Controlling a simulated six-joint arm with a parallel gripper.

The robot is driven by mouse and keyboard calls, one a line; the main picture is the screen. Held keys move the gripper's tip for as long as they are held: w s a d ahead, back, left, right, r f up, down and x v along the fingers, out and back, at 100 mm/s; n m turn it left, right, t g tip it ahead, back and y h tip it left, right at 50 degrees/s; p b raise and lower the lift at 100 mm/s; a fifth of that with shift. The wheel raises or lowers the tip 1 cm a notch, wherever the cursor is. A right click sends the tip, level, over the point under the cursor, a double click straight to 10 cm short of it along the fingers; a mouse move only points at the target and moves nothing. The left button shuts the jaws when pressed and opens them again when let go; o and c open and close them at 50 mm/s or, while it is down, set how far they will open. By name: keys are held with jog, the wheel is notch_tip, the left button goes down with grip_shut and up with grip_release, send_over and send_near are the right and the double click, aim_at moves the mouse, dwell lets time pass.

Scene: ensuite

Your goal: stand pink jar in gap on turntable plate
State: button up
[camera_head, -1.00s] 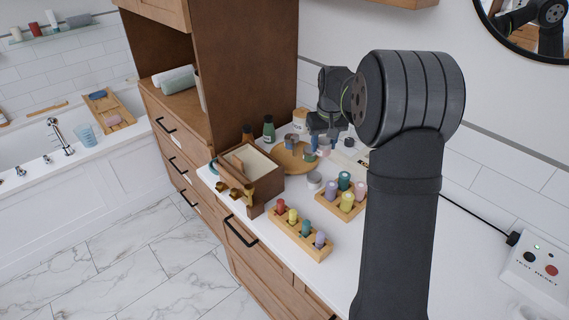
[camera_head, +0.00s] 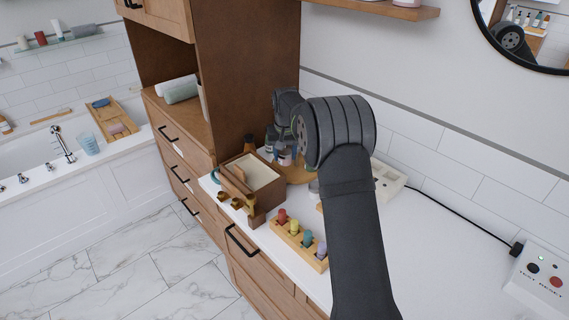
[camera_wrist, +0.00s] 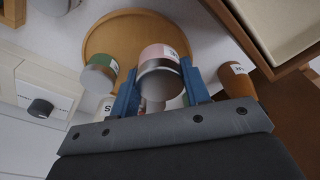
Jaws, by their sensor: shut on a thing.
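The pink jar (camera_wrist: 158,54), with a silver end towards the camera, is between the blue fingers of my gripper (camera_wrist: 160,82), which is shut on it. In the head view the jar (camera_head: 285,158) shows small at the gripper, over the left part of the turntable plate (camera_head: 300,177). The round wooden plate (camera_wrist: 130,22) lies behind the jar in the wrist view. A green jar (camera_wrist: 101,72) with a silver end is at the plate's left edge there. My arm hides much of the plate in the head view. I cannot tell whether the pink jar touches the plate, and the gap is not clear.
A wooden box (camera_head: 255,170) with a cream inside stands left of the plate. A brown bottle (camera_wrist: 238,80) stands close right of my gripper in the wrist view. A wooden rack (camera_head: 300,243) with several coloured jars is at the counter's front.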

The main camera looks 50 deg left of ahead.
aim_at(284, 163)
jog(key=shift+f, duration=2.05)
jog(key=o, duration=1)
jog(key=shift+f, duration=0.15)
jog(key=r, duration=0.8)
jog(key=s+d+r, duration=0.1)
jog(key=r, duration=0.3)
jog(key=shift+r, duration=0.15)
